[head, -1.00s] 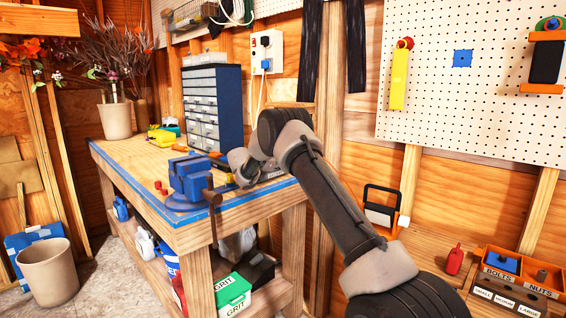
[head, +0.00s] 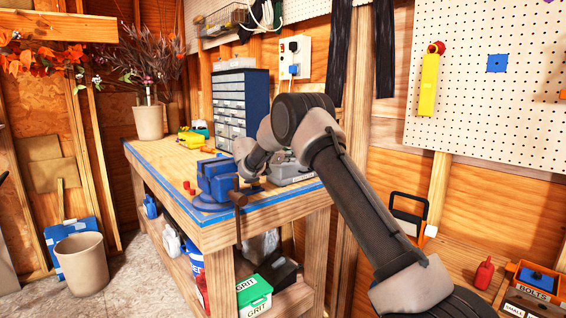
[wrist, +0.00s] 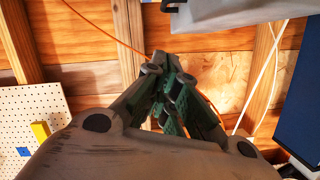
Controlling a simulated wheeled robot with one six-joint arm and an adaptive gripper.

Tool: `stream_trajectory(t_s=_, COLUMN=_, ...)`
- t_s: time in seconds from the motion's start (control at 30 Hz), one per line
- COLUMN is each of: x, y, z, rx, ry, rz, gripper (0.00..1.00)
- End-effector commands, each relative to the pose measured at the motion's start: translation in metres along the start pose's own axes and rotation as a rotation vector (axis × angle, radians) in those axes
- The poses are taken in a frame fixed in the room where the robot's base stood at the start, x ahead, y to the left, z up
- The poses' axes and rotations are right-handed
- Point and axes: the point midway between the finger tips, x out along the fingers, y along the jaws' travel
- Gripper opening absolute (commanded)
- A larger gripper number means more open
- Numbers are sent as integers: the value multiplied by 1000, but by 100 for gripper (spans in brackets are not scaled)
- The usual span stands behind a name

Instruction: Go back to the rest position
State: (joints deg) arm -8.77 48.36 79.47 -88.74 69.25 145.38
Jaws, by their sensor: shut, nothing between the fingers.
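My gripper (wrist: 165,90) shows in the wrist view with its green-padded fingers drawn together and nothing between them. It is in front of the wooden wall and seems clear of any surface. In the head view my arm rises from the lower right and bends above the right end of the workbench (head: 262,211). Its far part points back over the bench; the fingers cannot be made out there.
A blue vise (head: 217,182) and a drawer cabinet (head: 258,100) stand on the bench near my arm. A white wall box (head: 294,57) hangs behind. A pegboard (head: 480,120) is at right. A bin (head: 82,262) stands on open floor at left.

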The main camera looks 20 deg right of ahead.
Motion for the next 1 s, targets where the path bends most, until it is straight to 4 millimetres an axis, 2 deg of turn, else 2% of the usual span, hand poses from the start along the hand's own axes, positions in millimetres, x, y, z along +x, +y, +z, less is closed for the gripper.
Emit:
stream_trajectory(t_s=0.13, x=-3, y=1, z=-3, rx=-4, ry=-3, rz=3, gripper=0)
stream_trajectory(t_s=0.2, x=-4, y=6, z=-12, rx=-21, ry=-14, rz=17, gripper=0)
stream_trajectory(t_s=0.27, x=-6, y=16, z=-28, rx=-53, ry=-36, rz=40, gripper=0)
stream_trajectory(t_s=0.37, x=-14, y=48, z=-70, rx=-157, ry=-116, rz=99, gripper=0)
stream_trajectory(t_s=0.4, x=-20, y=67, z=-90, rx=-211, ry=-162, rz=123, gripper=0)
stream_trajectory(t_s=0.47, x=-30, y=99, z=-116, rx=-296, ry=-243, rz=152, gripper=0)
stream_trajectory(t_s=0.5, x=-38, y=121, z=-130, rx=-353, ry=-300, rz=162, gripper=0)
stream_trajectory(t_s=0.57, x=-52, y=155, z=-150, rx=-434, ry=-386, rz=166, gripper=0)
stream_trajectory(t_s=0.7, x=-90, y=237, z=-182, rx=-609, ry=-593, rz=116, gripper=0)
stream_trajectory(t_s=0.87, x=-142, y=330, z=-195, rx=-781, ry=-807, rz=-42, gripper=0)
stream_trajectory(t_s=1.0, x=-191, y=406, z=-186, rx=-904, ry=-946, rz=-255, gripper=0)
